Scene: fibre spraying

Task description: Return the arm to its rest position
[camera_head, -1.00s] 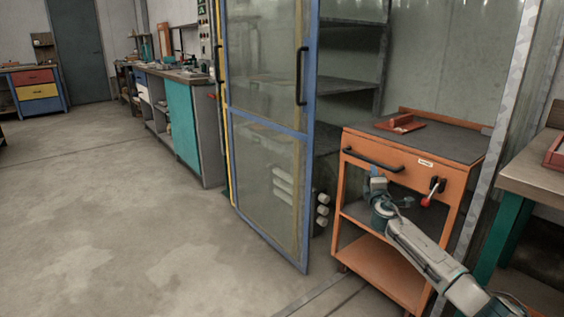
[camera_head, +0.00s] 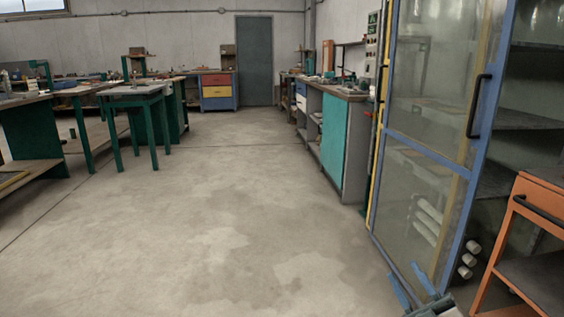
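My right gripper (camera_head: 405,275) shows at the bottom edge, right of centre, in front of the lower corner of the glazed door. Its two blue fingers point up and stand apart, with nothing seen between them. Only a bit of the grey gripper body shows below them; the rest of my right arm is out of the picture. My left arm and gripper are not in view.
The open blue-framed glazed door (camera_head: 425,190) stands at the right, with an orange cart (camera_head: 512,225) cut off beside it. Green-legged tables (camera_head: 145,105) stand at the left. A teal cabinet (camera_head: 335,145) lines the right wall. The middle floor (camera_head: 210,220) is clear.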

